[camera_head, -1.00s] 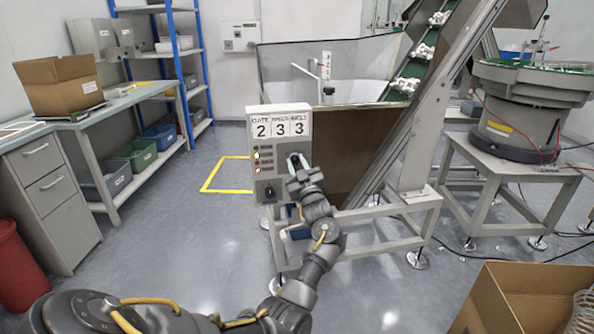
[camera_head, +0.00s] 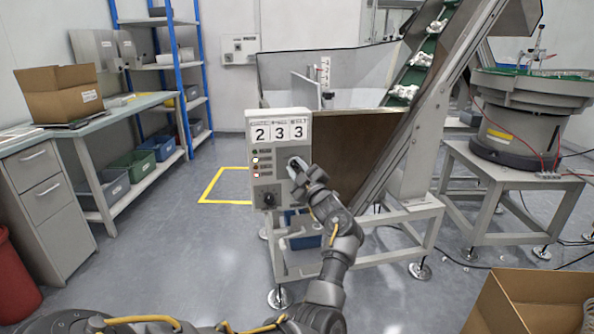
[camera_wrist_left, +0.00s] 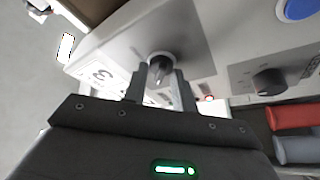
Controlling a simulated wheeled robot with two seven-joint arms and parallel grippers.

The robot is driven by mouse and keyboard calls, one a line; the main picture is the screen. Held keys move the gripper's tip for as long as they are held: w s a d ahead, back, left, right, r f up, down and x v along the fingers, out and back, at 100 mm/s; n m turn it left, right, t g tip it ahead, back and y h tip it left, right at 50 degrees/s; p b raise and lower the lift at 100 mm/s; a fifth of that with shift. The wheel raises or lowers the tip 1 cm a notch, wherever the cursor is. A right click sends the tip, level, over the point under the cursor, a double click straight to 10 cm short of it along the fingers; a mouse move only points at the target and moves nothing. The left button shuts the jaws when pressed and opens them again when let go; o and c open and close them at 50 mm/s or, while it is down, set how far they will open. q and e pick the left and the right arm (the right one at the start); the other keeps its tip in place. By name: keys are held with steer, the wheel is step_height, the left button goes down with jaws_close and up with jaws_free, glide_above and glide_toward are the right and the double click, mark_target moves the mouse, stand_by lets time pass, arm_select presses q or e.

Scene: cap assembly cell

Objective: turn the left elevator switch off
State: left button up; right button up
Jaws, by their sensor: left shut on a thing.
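A grey control box (camera_head: 283,133) with the numbers 2, 3, 3 stands in front of the inclined conveyor. My left gripper (camera_head: 297,172) is at the upper right of its front face. In the left wrist view the gripper (camera_wrist_left: 161,88) has its two fingers on either side of a dark rotary switch (camera_wrist_left: 160,66), shut on it. The fingers partly hide this switch in the head view. A second dark knob (camera_head: 269,199) sits lower left on the box and also shows in the wrist view (camera_wrist_left: 268,82). My right gripper is not in view.
The conveyor (camera_head: 395,130) rises behind the box. A bowl feeder (camera_head: 515,110) stands on a stand at right. A cardboard box (camera_head: 530,300) is at lower right.

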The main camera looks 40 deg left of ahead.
arm_select(q)
steer(key=o, duration=1)
